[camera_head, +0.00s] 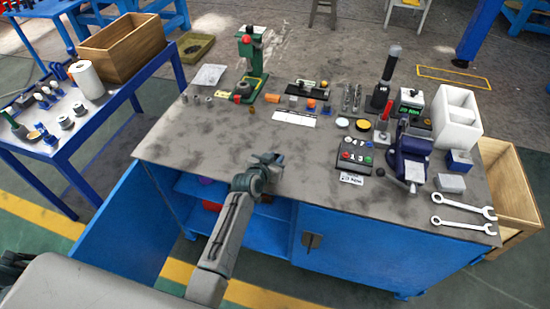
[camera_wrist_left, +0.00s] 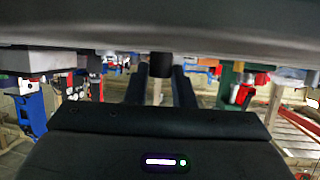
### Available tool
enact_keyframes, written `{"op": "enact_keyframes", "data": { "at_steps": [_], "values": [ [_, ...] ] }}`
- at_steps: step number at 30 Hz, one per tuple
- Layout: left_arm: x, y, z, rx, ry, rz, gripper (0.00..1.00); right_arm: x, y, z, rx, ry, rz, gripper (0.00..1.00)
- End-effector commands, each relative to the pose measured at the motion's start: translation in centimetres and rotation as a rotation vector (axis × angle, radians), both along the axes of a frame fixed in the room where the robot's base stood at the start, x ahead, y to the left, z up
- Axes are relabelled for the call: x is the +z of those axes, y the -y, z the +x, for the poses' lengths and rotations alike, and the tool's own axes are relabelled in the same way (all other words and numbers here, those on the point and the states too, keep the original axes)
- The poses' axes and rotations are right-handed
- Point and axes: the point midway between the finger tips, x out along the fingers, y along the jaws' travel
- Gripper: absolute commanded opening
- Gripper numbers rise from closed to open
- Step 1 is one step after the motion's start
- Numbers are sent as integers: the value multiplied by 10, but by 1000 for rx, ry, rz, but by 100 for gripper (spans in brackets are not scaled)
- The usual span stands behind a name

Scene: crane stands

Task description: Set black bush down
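My left gripper (camera_head: 268,162) is over the front edge of the grey workbench top (camera_head: 215,135), left of the bench's middle. In the left wrist view a short dark cylinder, the black bush (camera_wrist_left: 160,65), sits between the tips of the two dark fingers (camera_wrist_left: 160,88). The fingers flank it closely and appear shut on it. In the head view the bush cannot be told apart from the dark gripper. My right gripper is in neither view.
A green press (camera_head: 252,60) stands at the back of the bench. A button box (camera_head: 354,157), a blue vise (camera_head: 408,150), a white bin (camera_head: 456,118) and wrenches (camera_head: 462,205) crowd the right side. The front left of the bench top is clear. An open blue door (camera_head: 125,225) hangs below.

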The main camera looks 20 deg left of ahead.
Motion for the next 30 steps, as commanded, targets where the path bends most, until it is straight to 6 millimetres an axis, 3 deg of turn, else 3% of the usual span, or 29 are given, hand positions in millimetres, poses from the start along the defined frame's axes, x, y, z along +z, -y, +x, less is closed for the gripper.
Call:
{"op": "enact_keyframes", "data": {
  "at_steps": [1,3,14,30],
  "values": [
    [0,0,0,0,0,0,32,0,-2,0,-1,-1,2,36],
    [0,0,0,0,0,0,42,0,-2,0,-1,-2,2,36],
    [5,0,-2,0,0,0,42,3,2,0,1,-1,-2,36],
    [39,-17,-88,0,1,0,42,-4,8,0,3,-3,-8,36]
  ]
}}
